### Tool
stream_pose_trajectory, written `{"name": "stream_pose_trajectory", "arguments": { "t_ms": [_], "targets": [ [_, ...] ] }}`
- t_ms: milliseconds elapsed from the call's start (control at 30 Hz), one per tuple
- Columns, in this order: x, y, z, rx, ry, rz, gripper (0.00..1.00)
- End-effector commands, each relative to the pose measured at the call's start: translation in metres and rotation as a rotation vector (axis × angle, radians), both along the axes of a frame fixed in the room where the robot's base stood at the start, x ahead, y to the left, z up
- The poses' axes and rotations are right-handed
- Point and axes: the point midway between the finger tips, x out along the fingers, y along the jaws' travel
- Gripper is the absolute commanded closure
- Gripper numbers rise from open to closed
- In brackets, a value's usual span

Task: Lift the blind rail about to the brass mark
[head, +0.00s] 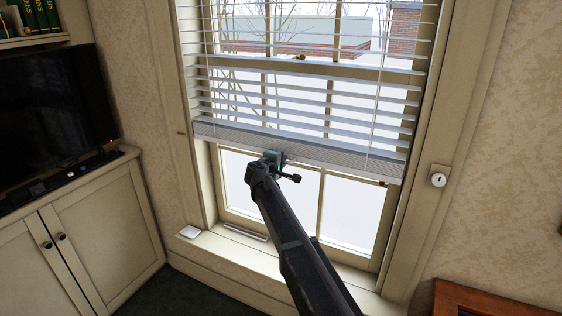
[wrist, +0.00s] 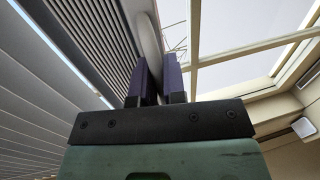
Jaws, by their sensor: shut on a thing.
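The blind rail (head: 345,161) is the pale bottom bar of the white slatted blind. It hangs across the window, well above the sill, with several slats gathered close on top of it. My gripper (head: 284,158) is at the rail's lower edge, near its middle. In the wrist view my gripper's two dark fingers (wrist: 160,82) are shut on a thin pale grey part of the blind rail (wrist: 149,40). A small dark mark (head: 181,132) shows on the left window casing, slightly above the rail's left end; I cannot tell whether it is the brass mark.
The window sill (head: 230,246) lies below, with a small white box (head: 190,232) at its left end. A television (head: 50,108) and a cabinet (head: 100,225) stand at the left. A white round fitting (head: 438,179) is on the right casing. Two blind cords hang before the slats.

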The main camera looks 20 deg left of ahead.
Motion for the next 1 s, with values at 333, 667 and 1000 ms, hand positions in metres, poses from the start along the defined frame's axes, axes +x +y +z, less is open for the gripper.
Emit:
{"name": "stream_pose_trajectory", "arguments": {
  "t_ms": [333,667,1000],
  "targets": [
    [0.0,0.0,0.006,0.0,0.0,0.001,1.0],
    [0.0,0.0,0.006,0.0,0.0,0.001,0.65],
    [-0.013,0.001,0.01,-0.001,0.0,0.001,0.65]
  ]
}}
